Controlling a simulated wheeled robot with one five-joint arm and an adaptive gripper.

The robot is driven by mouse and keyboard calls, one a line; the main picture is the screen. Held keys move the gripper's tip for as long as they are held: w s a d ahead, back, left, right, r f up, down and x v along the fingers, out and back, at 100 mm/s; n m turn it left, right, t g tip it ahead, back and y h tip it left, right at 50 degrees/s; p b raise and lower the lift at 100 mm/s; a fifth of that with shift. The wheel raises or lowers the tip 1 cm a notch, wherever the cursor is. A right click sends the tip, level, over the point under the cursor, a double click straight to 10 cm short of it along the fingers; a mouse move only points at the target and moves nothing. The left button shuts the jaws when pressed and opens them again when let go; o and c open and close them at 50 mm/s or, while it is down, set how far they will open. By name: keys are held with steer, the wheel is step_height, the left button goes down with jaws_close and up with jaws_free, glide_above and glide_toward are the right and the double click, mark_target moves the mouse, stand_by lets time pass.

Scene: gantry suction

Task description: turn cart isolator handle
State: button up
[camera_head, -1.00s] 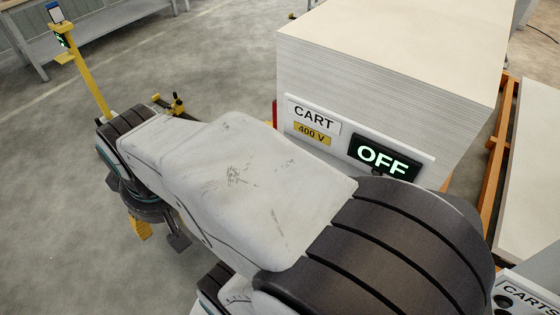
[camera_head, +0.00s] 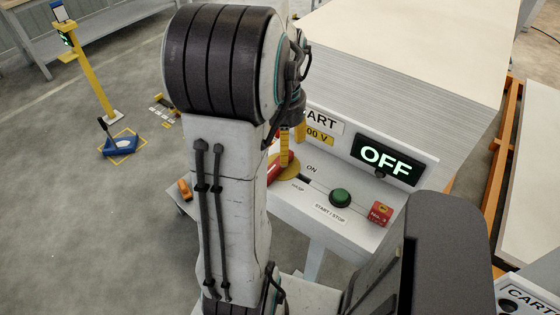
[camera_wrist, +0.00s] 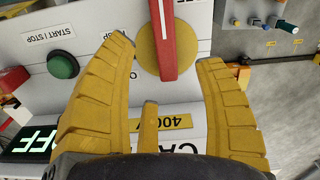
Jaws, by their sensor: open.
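The cart isolator is a red bar handle (camera_wrist: 163,40) on a round yellow disc (camera_wrist: 182,52), set on a pale panel. In the head view the red handle (camera_head: 275,174) is partly hidden by my arm and a yellow finger. My gripper (camera_wrist: 163,50) is open, with a yellow finger on each side of the disc and the handle's end between them. I cannot tell whether any finger touches it. The cart display (camera_head: 384,160) reads OFF.
A green start/stop button (camera_head: 341,196) and a red box (camera_head: 379,214) sit on the same panel, right of the handle. A stack of sheets (camera_head: 400,70) rises behind. A blue pedal (camera_head: 120,146) and a yellow post (camera_head: 92,75) stand at left on open floor.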

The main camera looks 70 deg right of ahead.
steer(key=shift+w+r+m, duration=0.1)
steer(key=shift+r+m, duration=0.2)
steer(key=shift+m, duration=0.3)
steer(key=shift+a+f, duration=0.1)
steer(key=shift+f, duration=3.55)
jaws_close()
